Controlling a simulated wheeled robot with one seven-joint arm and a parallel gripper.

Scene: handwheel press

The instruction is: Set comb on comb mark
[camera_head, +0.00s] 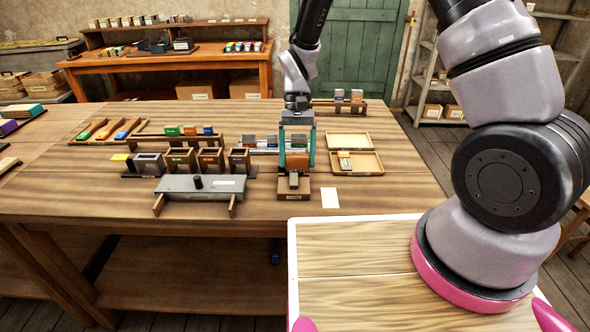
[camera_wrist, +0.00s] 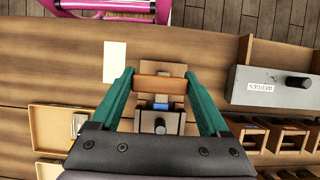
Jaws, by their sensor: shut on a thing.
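My gripper (camera_head: 297,165) is over the front middle of the table. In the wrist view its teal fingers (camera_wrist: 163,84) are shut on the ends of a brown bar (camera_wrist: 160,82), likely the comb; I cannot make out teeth. In the head view the bar (camera_head: 297,159) shows between the fingers, close above or at a small wooden stand (camera_head: 292,193) with a grey part; I cannot tell whether they touch. A pale blank rectangle (camera_head: 329,197), possibly the comb mark, lies flat on the table right of the stand. It also shows in the wrist view (camera_wrist: 115,54).
A grey box with a black knob (camera_head: 200,187) and several wooden bins (camera_head: 210,160) stand left of my gripper. An open wooden box (camera_head: 370,162) lies to the right. Racks with small blocks stand behind. The table around the pale rectangle is clear.

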